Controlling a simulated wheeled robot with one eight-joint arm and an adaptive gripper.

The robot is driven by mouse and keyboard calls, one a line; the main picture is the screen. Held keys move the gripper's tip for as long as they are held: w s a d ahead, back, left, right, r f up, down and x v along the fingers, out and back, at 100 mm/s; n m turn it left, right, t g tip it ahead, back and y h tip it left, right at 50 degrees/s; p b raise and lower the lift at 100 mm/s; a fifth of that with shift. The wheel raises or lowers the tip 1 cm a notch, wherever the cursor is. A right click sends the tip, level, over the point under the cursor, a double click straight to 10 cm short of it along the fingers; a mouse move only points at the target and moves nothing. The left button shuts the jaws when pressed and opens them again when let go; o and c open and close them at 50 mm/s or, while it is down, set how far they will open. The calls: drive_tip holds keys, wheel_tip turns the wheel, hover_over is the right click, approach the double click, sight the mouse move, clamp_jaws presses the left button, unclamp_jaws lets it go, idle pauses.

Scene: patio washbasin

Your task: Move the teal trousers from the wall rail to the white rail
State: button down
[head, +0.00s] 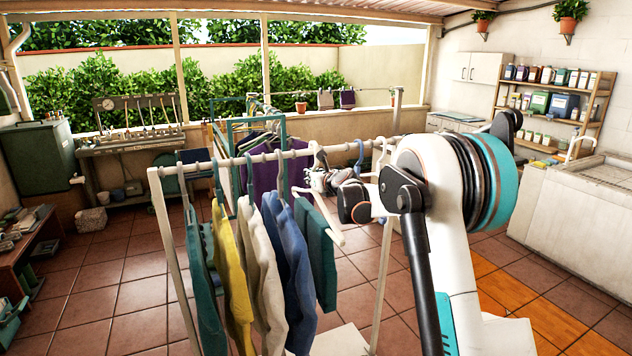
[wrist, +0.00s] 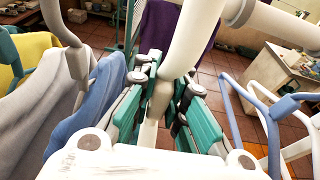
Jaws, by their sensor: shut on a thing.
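The teal trousers (head: 316,255) hang folded over a white hanger (head: 326,222) at the white rail (head: 235,160) in the head view. They are at the right end of the row of clothes, beside a blue garment. My gripper (head: 325,181) is at the top of this hanger, just under the rail. In the wrist view its teal-padded fingers (wrist: 160,98) are closed around a pale piece, which looks like the hanger's upper part. The trousers are not clear in the wrist view. I cannot tell whether the hook rests on the rail. The wall rail (head: 376,89) is at the back.
A blue garment (head: 290,262), a cream one (head: 262,270) and a yellow one (head: 232,265) hang close on the left. A blue hanger (wrist: 255,100) is right of the gripper. Purple cloth (head: 262,178) hangs behind. The counter (head: 575,215) stands at right.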

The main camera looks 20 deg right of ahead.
drive_tip(key=shift+w, duration=0.5)
drive_tip(key=shift+a, duration=0.1)
drive_tip(key=shift+w+a, duration=0.2)
drive_tip(key=shift+w, duration=2)
drive_tip(key=shift+f, duration=0.15)
drive_tip(key=shift+f+b, duration=0.65)
drive_tip(key=shift+f, duration=0.5)
